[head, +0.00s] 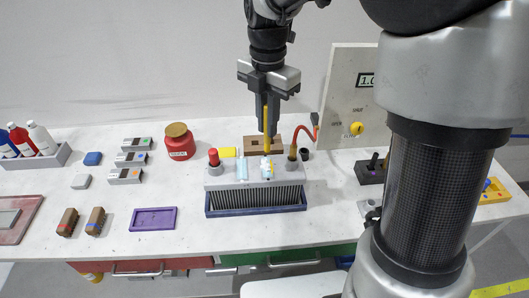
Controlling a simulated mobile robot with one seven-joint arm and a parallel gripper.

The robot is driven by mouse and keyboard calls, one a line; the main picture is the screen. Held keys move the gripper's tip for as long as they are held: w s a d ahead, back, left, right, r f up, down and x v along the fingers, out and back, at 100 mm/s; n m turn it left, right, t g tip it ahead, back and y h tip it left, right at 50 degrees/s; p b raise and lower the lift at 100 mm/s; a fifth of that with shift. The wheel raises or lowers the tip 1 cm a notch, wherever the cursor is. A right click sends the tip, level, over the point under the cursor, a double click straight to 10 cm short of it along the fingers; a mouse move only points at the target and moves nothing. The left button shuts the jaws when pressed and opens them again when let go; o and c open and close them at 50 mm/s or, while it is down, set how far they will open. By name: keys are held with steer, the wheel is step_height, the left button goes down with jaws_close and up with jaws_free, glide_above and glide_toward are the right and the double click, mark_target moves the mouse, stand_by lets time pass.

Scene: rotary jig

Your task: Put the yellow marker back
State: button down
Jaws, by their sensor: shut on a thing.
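My gripper (267,132) points straight down above the middle of the table. It is shut on a thin yellow upright stick, which looks like the yellow marker (266,112). The marker's lower end is over or near a brown wooden block (250,144) with dark holes; I cannot tell whether it touches the block or stands in a hole. The gripper fingers partly hide the marker and the block.
A grey fixture (213,181) with a red knob, pale blue pieces and a ribbed front stands just in front. A red jar (180,142) is to the left. An upright panel (345,95) with a red cable stands to the right.

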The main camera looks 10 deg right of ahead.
steer(key=w+a+f, duration=0.1)
steer(key=w+f, duration=0.5)
steer(key=w, duration=0.4)
steer(key=w+a+f, duration=0.1)
steer(key=w+f, duration=0.5)
steer(key=w, duration=0.5)
steer(key=shift+s+d+f, duration=0.1)
steer(key=shift+f, duration=2.3)
steer(key=shift+d+f, duration=0.1)
steer(key=shift+f, duration=2.25)
steer(key=shift+f, duration=0.1)
steer(key=shift+f, duration=0.15)
steer(key=c, duration=1.7)
jaws_free()
steer(key=shift+c, duration=0.2)
